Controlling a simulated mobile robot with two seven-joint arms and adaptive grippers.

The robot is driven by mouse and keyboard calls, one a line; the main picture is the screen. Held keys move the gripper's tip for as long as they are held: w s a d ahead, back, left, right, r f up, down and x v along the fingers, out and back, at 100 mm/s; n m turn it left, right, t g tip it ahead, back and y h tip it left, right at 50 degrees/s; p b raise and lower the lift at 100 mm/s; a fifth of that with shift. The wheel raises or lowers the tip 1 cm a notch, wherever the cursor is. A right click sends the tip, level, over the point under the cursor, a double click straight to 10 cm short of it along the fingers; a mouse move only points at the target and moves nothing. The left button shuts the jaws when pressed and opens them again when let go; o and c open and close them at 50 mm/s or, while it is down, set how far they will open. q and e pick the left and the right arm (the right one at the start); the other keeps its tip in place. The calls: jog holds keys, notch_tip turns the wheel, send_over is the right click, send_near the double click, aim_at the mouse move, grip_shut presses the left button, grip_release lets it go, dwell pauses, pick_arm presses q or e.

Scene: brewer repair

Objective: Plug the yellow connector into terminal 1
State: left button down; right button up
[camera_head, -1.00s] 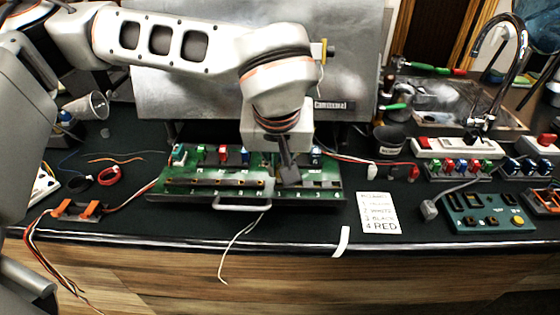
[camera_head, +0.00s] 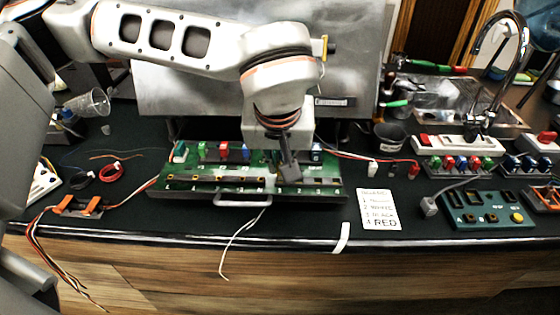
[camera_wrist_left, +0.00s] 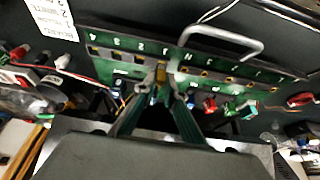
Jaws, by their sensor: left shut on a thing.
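The green terminal board (camera_head: 205,182) lies flat on the dark bench. It also shows in the left wrist view (camera_wrist_left: 205,62), where the numbers 4, 3, 2 and 1 run left to right. My left gripper (camera_head: 289,174) points down at the board's right half. My right gripper is not in view.
White, black and red plugs (camera_head: 373,170) lie right of the board. A printed order card (camera_head: 380,210) lies in front of them. A metal handle (camera_head: 241,200) sticks out at the board's front edge. A metal panel (camera_head: 180,95) stands behind. Loose wires (camera_head: 242,238) hang over the bench edge.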

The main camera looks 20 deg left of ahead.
pick_arm(q)
jog(key=shift+f, duration=0.6)
dwell(1.6)
jog(key=c, duration=2)
grip_release()
jog(key=shift+r, duration=0.1)
jog(key=v, duration=1.2)
